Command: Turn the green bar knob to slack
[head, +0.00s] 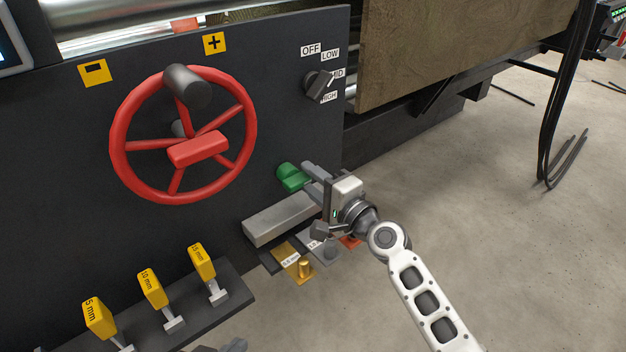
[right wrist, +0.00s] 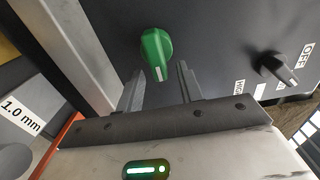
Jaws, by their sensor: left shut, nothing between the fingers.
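The green bar knob (head: 290,177) sits on the dark panel, low and right of the red handwheel. It also shows in the right wrist view (right wrist: 155,52), its white mark at the end toward my gripper. My right gripper (head: 310,172) is just to the right of the knob in the head view. In the right wrist view its fingers (right wrist: 160,86) are apart with nothing between them, and the knob is just beyond the tips. Knob labels are not visible. What seems to be my left gripper (head: 233,346) barely shows at the bottom edge; it is shut and empty.
A red handwheel (head: 183,134) and a black selector knob (head: 318,85) are on the same panel. A grey bar (head: 282,219) juts out below the green knob. Yellow thickness blocks (head: 150,288) stand at lower left. The floor at right is mostly clear.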

